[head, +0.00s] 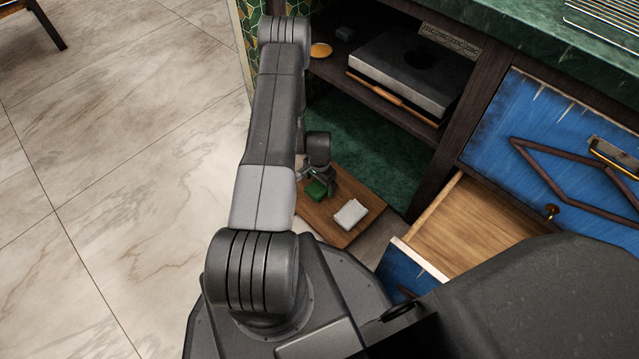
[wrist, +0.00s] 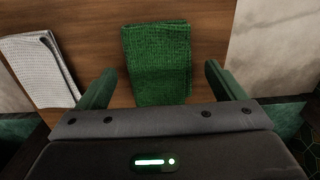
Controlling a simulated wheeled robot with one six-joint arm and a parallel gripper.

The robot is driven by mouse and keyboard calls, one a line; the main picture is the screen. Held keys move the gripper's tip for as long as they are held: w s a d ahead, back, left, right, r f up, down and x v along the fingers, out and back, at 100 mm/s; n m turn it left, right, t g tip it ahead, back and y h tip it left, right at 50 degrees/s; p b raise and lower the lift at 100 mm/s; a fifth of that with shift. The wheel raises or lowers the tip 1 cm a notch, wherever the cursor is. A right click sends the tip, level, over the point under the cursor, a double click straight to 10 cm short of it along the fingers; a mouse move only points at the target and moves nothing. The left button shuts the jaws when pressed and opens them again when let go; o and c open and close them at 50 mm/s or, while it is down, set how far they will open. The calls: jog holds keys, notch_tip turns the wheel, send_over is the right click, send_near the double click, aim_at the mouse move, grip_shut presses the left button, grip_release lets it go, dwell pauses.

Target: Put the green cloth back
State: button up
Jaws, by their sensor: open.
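The green cloth (head: 316,189) lies folded on a brown wooden board (head: 372,190) low in front of the cabinet. In the wrist view the green cloth (wrist: 158,62) lies flat between and just beyond my open fingers. My gripper (head: 318,178) is above the cloth and partly hides it in the head view. In the wrist view my gripper (wrist: 160,88) has its two fingers wide apart, with nothing held between them.
A folded white cloth (head: 350,214) lies on the board, right of the green one. An open, empty drawer (head: 470,225) stands to the right. Above is a shelf with a grey hotplate (head: 410,72), a wooden stick (head: 392,97) and a yellow disc (head: 320,50).

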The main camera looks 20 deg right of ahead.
aim_at(320, 185)
notch_tip(320, 185, up, 11)
jog(key=p, duration=0.3)
